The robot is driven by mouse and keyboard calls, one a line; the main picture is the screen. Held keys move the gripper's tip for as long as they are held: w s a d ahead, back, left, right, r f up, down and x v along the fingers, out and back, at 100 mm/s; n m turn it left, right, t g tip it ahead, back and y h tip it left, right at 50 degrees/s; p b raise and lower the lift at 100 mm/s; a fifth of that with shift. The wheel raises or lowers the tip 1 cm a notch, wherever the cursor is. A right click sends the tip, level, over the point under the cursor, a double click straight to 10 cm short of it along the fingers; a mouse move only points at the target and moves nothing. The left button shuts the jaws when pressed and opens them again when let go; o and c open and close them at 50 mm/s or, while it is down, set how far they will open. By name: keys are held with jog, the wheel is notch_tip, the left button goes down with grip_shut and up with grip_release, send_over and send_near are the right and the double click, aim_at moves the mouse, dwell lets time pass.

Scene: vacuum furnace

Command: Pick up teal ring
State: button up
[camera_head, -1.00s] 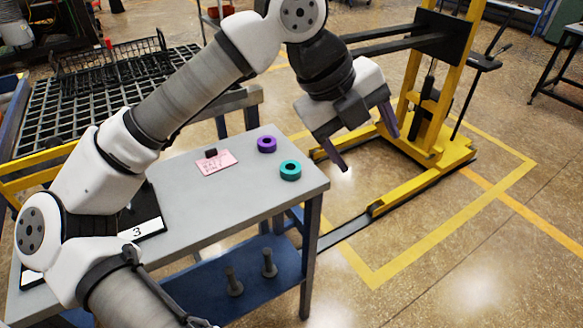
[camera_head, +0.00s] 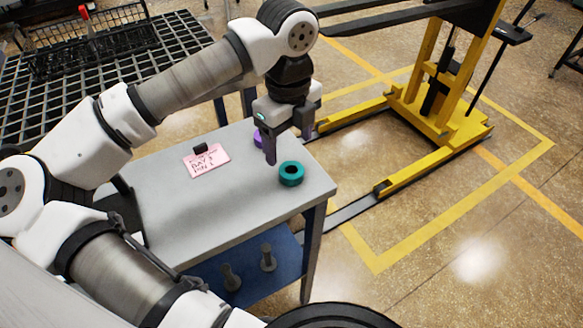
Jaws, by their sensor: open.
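The teal ring (camera_head: 291,173) lies flat on the grey table top (camera_head: 240,205), near its right edge. My gripper (camera_head: 288,150) points down just behind the ring, with its fingers spread and nothing visible between them. Its left fingertip is close to the ring's upper left side in the picture; I cannot tell whether they touch. A purple ring (camera_head: 257,139) lies behind the left finger and is partly hidden by it.
A pink note (camera_head: 206,161) with a small dark block (camera_head: 200,148) lies left of the rings. Bolt-like posts (camera_head: 267,258) stand on the blue lower shelf (camera_head: 205,282). A yellow lifter (camera_head: 440,110) stands behind right, and a black grid table (camera_head: 90,75) behind left.

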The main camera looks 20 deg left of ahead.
aim_at(292, 166)
jog(key=shift+w+d+f+p, duration=0.1)
jog(key=shift+f+p, duration=0.45)
jog(key=shift+f, duration=1.3)
jog(key=shift+d+f+p, duration=0.1)
jog(key=shift+f+p, duration=0.4)
jog(key=shift+f, duration=1.3)
jog(key=c, duration=1.2)
